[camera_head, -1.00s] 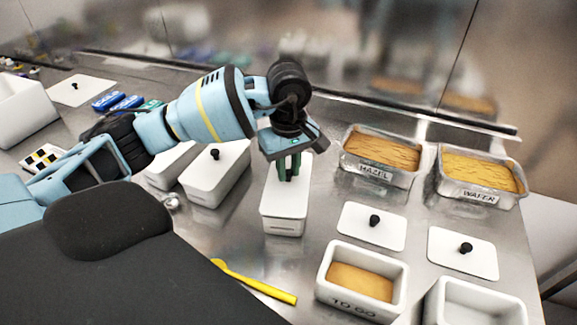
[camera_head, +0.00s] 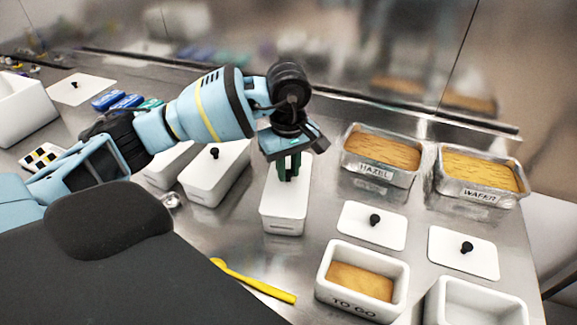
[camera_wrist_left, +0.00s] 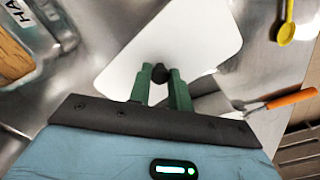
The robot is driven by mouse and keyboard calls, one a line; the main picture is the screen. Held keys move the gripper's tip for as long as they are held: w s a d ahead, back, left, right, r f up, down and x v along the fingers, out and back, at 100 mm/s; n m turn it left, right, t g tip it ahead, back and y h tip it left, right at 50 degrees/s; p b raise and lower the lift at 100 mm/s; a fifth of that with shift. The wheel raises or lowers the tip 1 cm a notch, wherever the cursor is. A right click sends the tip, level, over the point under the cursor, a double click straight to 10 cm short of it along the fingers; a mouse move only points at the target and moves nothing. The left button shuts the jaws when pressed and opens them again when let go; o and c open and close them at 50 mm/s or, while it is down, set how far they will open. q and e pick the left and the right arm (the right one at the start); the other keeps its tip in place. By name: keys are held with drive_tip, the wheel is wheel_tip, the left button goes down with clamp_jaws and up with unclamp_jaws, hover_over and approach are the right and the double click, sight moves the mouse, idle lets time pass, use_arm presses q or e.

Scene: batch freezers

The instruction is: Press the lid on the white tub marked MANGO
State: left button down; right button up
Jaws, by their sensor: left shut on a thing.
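My left gripper (camera_head: 289,167) is over a white lidded tub (camera_head: 284,218) in the middle of the counter. Its green fingers are shut on the black knob (camera_wrist_left: 160,73) of the white lid (camera_wrist_left: 190,40), which fills the upper middle of the left wrist view. The lid lies on or very close to the tub's rim; I cannot tell whether it is fully seated. No MANGO marking is readable on this tub. My right gripper is not in view.
Another lidded white tub (camera_head: 214,178) stands to the left. HAZEL (camera_head: 376,172) and WAFER (camera_head: 478,197) metal pans stand to the right. Loose lids (camera_head: 371,226) (camera_head: 463,254) and an open TO GO tub (camera_head: 361,309) lie in front of them. A yellow spoon (camera_head: 255,283) lies in front.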

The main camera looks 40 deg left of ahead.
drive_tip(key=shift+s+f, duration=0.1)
use_arm(q)
drive_tip(key=c, duration=0.7)
unclamp_jaws()
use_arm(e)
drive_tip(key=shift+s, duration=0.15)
use_arm(q)
drive_tip(key=shift+r, duration=0.1)
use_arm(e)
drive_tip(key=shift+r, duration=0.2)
use_arm(q)
drive_tip(key=shift+r+p, duration=0.5)
drive_tip(key=shift+r, duration=0.6)
drive_tip(key=shift+r+p, duration=0.55)
drive_tip(key=shift+r, duration=0.95)
drive_tip(key=shift+r+p, duration=0.3)
drive_tip(key=shift+r, duration=0.55)
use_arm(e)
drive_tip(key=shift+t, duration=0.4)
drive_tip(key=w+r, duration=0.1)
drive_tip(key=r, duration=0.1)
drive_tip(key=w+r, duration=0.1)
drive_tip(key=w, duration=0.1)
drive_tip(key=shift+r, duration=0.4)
